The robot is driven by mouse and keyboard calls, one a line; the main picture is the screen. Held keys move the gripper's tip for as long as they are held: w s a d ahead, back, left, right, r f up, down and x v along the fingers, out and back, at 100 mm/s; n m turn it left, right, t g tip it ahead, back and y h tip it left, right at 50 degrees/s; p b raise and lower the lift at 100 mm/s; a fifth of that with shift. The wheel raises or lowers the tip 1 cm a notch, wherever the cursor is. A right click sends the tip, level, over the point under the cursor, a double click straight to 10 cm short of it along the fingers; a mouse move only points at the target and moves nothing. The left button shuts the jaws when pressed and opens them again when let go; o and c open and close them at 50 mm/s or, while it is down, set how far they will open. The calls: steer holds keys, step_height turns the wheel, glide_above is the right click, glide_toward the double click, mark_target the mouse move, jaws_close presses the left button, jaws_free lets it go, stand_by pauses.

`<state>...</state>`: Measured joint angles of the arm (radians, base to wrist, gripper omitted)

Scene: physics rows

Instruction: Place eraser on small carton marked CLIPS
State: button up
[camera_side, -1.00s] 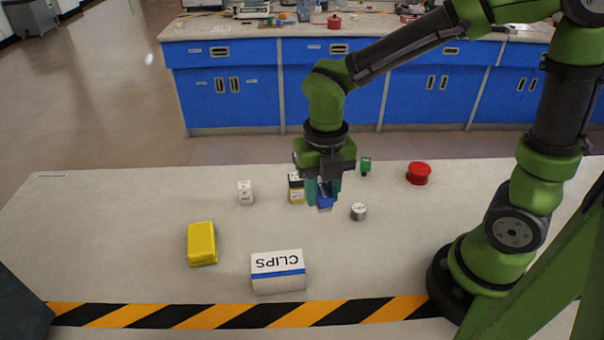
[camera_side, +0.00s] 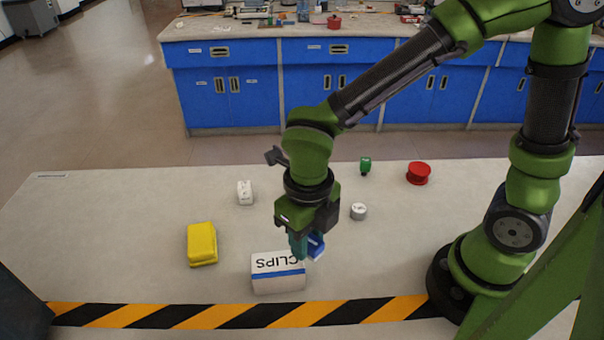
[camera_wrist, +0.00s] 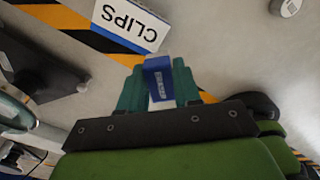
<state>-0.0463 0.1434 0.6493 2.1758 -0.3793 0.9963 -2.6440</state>
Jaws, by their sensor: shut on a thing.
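The small white carton marked CLIPS (camera_side: 277,280), with a blue stripe, lies near the front of the table. Its lettering also shows at the top of the wrist view (camera_wrist: 127,22). My gripper (camera_side: 305,248) is shut on the eraser (camera_side: 316,246), which has a blue sleeve and white ends. In the side view they overlap the carton's back right corner. In the wrist view the eraser (camera_wrist: 158,80) sits between the teal fingers, just beside the carton's edge. I cannot tell its exact height over the carton.
A yellow block (camera_side: 202,244) lies left of the carton. A white dice-like block (camera_side: 245,192), a round silver-white piece (camera_side: 358,211), a green item (camera_side: 365,166) and a red spool (camera_side: 419,173) stand farther back. Striped tape (camera_side: 240,315) runs along the front edge.

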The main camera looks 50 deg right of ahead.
mark_target(276, 262)
steer(key=w+a, duration=0.3)
steer(key=w, duration=0.1)
steer(key=shift+f, duration=0.25)
steer(key=shift+w+a+f, duration=0.1)
steer(key=shift+w+f, duration=0.05)
steer(key=shift+f, duration=0.75)
steer(key=shift+w+a+f, duration=0.1)
steer(key=shift+f, duration=0.8)
steer(key=shift+f, duration=0.1)
steer(key=o, duration=1)
steer(key=shift+o, duration=0.2)
